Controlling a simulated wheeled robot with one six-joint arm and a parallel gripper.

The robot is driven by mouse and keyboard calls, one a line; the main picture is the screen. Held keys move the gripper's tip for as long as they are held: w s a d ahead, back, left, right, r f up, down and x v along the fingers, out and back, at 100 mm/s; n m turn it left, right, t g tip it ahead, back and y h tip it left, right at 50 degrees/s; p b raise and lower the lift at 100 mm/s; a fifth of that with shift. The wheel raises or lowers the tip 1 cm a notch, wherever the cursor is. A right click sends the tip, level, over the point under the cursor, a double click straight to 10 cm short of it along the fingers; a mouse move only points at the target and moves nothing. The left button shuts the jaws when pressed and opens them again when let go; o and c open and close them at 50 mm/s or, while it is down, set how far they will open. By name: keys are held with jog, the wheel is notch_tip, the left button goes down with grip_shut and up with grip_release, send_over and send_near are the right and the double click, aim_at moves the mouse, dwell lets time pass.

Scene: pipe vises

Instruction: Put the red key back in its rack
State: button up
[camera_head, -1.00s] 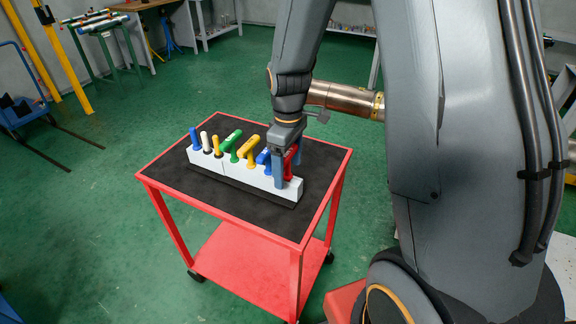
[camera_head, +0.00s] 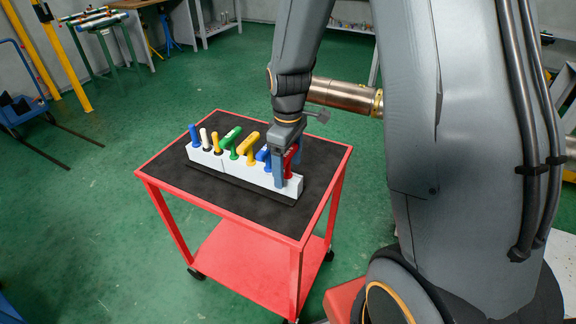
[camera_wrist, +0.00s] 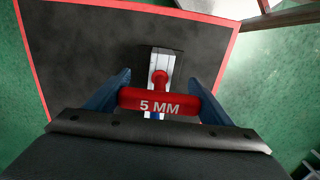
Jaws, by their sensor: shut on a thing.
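The red key (camera_head: 291,160) is at the right end of the white rack (camera_head: 230,171), which stands on the cart's black top. In the wrist view its red handle (camera_wrist: 158,101), marked "5 MM", lies between the two blue fingers of my gripper (camera_wrist: 160,95). My gripper (camera_head: 285,168) is shut on the red key, directly over the rack's right end. In the wrist view the key's red stem end (camera_wrist: 160,77) is over the white rack (camera_wrist: 163,64). I cannot tell how deep the key sits, as the fingers hide its lower part.
The red cart (camera_head: 220,215) has free black surface around the rack. Green floor lies around the cart.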

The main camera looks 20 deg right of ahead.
jog(key=shift+f, duration=0.1)
dwell(0.7)
jog(key=o, duration=1.7)
jog(key=shift+c, duration=0.2)
jog(key=shift+r+b, duration=0.55)
jog(key=shift+r, duration=3.35)
